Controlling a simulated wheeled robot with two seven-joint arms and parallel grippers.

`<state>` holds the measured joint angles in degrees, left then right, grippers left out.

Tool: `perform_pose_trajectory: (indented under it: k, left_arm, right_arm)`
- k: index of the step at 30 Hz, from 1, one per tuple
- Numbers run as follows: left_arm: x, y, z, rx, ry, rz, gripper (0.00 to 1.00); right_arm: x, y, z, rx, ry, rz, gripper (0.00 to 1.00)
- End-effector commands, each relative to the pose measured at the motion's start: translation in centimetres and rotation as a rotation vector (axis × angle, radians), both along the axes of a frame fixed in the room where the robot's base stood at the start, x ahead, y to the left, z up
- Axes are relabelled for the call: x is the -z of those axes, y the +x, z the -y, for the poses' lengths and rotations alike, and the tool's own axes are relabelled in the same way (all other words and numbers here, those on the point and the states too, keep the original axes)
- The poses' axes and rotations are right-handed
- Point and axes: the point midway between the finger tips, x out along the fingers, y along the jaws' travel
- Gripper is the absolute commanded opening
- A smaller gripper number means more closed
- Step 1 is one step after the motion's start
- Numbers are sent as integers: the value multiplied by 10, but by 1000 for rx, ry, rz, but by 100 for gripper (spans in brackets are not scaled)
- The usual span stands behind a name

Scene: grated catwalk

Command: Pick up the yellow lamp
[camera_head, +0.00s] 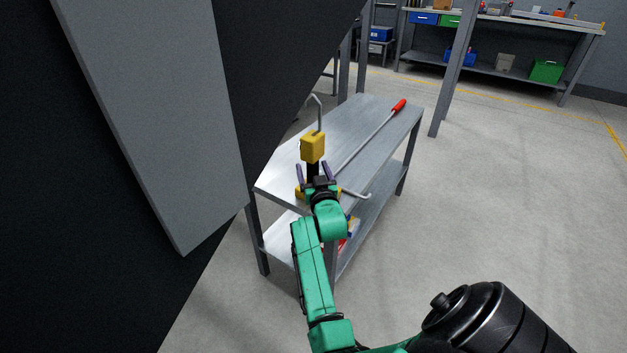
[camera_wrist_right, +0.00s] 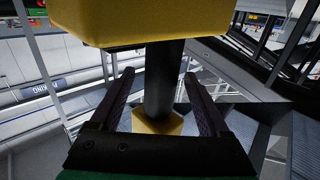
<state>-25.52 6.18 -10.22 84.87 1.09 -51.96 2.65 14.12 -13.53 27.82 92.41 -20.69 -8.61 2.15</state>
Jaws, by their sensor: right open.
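The yellow lamp (camera_head: 312,147) stands upright on a grey metal shelf cart. It has a yellow block-like head with a grey hook on top, a black stem and a yellow base. My right gripper (camera_head: 313,172) is in front of the lamp, just below its head. In the right wrist view the lamp's head (camera_wrist_right: 150,20) fills the top. The two dark fingers of the right gripper (camera_wrist_right: 159,76) are open, one on each side of the black stem, with visible gaps. The yellow base shows lower down between them. My left gripper is not in view.
A grey post (camera_head: 455,70) stands beyond the cart. A workbench (camera_head: 520,20) with bins is at the back right. A large dark panel blocks the left. The floor right is clear.

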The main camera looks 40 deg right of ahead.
Motion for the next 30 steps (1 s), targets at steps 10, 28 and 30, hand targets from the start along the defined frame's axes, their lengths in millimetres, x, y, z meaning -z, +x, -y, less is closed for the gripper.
perform_pose_trajectory:
  k: [10, 28, 30]
  left_arm:
    - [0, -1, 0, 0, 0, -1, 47]
    - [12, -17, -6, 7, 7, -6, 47]
    - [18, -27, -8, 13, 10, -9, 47]
  right_arm:
    - [0, 0, 0, 0, 0, -1, 0]
    - [-52, 0, 1, 0, -7, 7, 0]
    - [-80, 0, 1, 1, -7, 9, 0]
